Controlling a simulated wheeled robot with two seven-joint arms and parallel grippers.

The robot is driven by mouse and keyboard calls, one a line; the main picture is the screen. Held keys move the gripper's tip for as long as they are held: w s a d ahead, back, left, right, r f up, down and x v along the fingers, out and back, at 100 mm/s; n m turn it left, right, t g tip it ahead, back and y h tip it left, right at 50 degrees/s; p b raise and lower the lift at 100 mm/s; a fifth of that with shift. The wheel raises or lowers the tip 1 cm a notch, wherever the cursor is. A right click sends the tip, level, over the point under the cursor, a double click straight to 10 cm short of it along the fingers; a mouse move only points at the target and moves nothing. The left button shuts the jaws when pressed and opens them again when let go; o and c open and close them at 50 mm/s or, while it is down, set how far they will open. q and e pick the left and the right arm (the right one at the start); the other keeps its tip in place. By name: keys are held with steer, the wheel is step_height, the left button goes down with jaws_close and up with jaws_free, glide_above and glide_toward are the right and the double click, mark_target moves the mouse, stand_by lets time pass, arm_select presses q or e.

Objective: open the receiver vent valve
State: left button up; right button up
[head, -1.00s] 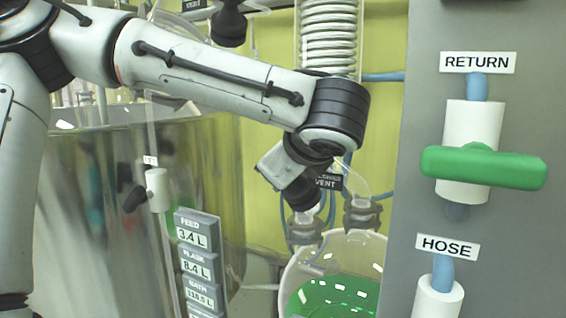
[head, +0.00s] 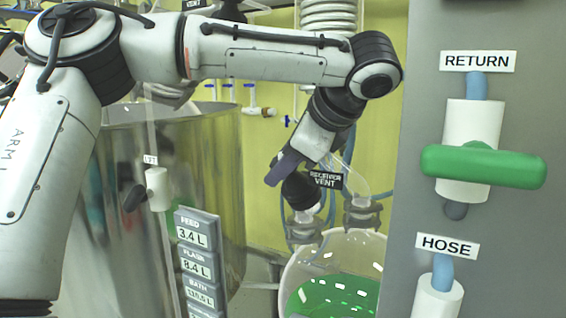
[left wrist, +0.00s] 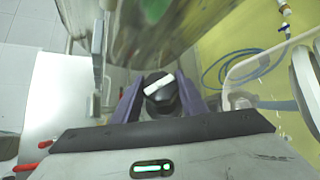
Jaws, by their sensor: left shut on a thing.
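The receiver vent valve shows as a black knob (head: 301,192) on top of the receiver, beside the black RECEIVER VENT label (head: 325,180). My left gripper (head: 289,177) comes down to it from the upper right. In the left wrist view its purple fingers (left wrist: 160,96) stand on both sides of the dark knob (left wrist: 163,103), shut on it. A white bar (left wrist: 158,86) lies across the knob's top, slightly tilted. The receiver (head: 335,245) is a glass vessel with green liquid. The valve's inner passage is hidden. My right gripper is not in view.
A grey panel (head: 395,255) with a green RETURN handle (head: 483,167) and a HOSE valve (head: 438,298) stands at the right. A large shiny metal vessel (head: 120,240) and a readout stack (head: 198,262) stand left. A glass coil (head: 328,20) rises behind my arm.

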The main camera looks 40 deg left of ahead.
arm_select(q)
steer(key=shift+f, duration=0.1)
steer(key=o, duration=1.1)
steer(key=shift+c, duration=0.2)
